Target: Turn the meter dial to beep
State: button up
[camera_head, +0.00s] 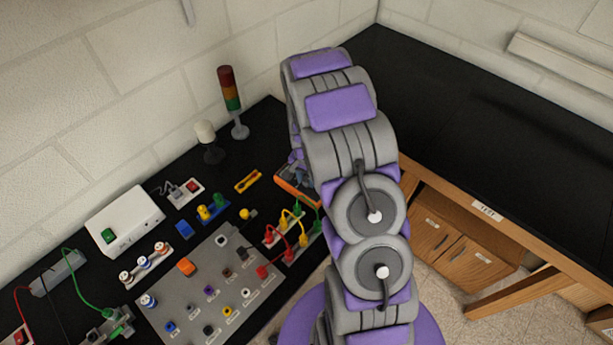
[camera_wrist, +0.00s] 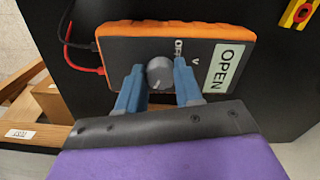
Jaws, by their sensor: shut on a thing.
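The meter (camera_wrist: 130,50) is an orange-edged box with a dark face, lying on the black bench top. Its round grey dial (camera_wrist: 159,72) has a pointer mark. The letters "OFF" and "V" show beside the dial, and an "OPEN" label (camera_wrist: 224,68) is at the right of the face. My gripper (camera_wrist: 158,78) has its two blue fingers on either side of the dial, shut on it. No "beep" mark can be read. In the head view the meter (camera_head: 290,183) is mostly hidden behind my arm, and so is the gripper.
Red and black leads (camera_wrist: 82,67) leave the meter's left side. A yellow piece (camera_wrist: 297,13) lies at the upper right. In the head view, a grey panel with plugs (camera_head: 200,290), a white box (camera_head: 125,221) and a signal tower (camera_head: 232,100) stand left. The right bench (camera_head: 480,120) is clear.

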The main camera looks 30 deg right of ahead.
aim_at(306, 180)
jog(key=shift+m, duration=0.5)
dwell(0.3)
jog(key=o, duration=1.1)
jog(key=shift+c, duration=0.2)
jog(key=shift+r, duration=0.1)
notch_tip(306, 180, up, 17)
jog(key=shift+p, duration=0.4)
